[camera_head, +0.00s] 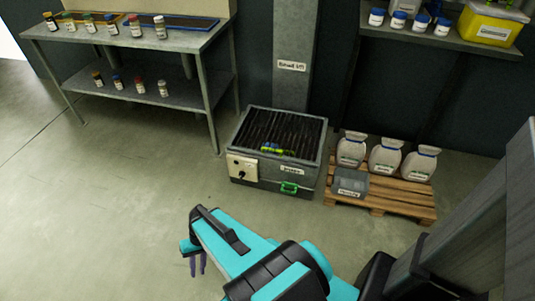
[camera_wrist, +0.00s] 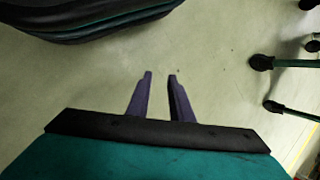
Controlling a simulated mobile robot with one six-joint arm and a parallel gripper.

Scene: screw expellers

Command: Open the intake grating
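The intake grating (camera_head: 285,128) is a dark slatted cover lying flat on top of a low grey box (camera_head: 315,182) on the floor. A small yellow-green and blue object (camera_head: 272,150) sits at its front edge; I cannot tell what it is. A green handle (camera_head: 289,188) is on the box's front, below a white label. A pale panel with a black knob (camera_head: 242,168) is at the front left. My gripper (camera_head: 197,265) points down over the floor, in front and left of the box, apart from it. In the wrist view its purple fingers (camera_wrist: 160,75) are apart with nothing between them.
A metal table (camera_head: 190,42) with small bottles stands at the back left. A wooden pallet (camera_head: 400,208) with white containers and a grey bin (camera_head: 350,183) is close on the box's right. A pillar (camera_head: 294,60) rises behind. The floor in front is clear.

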